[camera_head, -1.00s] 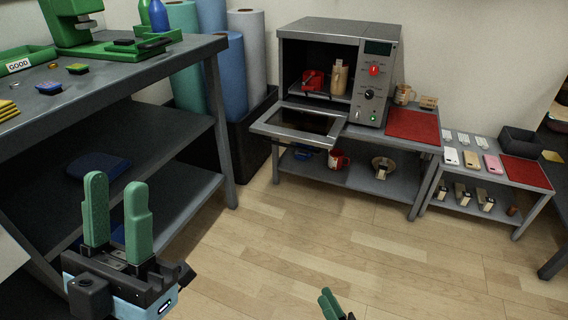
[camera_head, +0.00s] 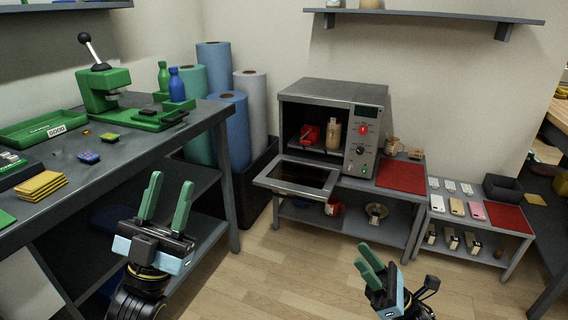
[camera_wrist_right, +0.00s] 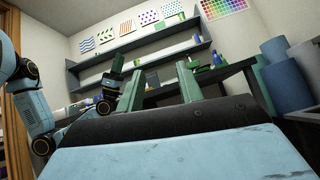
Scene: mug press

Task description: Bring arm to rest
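My left gripper (camera_head: 166,203) stands in front of the left workbench in the head view, its two green fingers pointing up and apart, with nothing between them. My right gripper (camera_head: 367,263) is low in the middle right of the head view, above the wood floor. Its green fingers also show in the right wrist view (camera_wrist_right: 160,92), spread wide with nothing held between them. Both grippers are clear of all objects.
The workbench (camera_head: 150,140) on the left carries a green press (camera_head: 104,90). The oven (camera_head: 335,110) has its door (camera_head: 297,176) hanging open towards me. A low table (camera_head: 480,225) stands right, a shelf (camera_head: 430,15) above. Bare floor (camera_head: 290,275) lies between.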

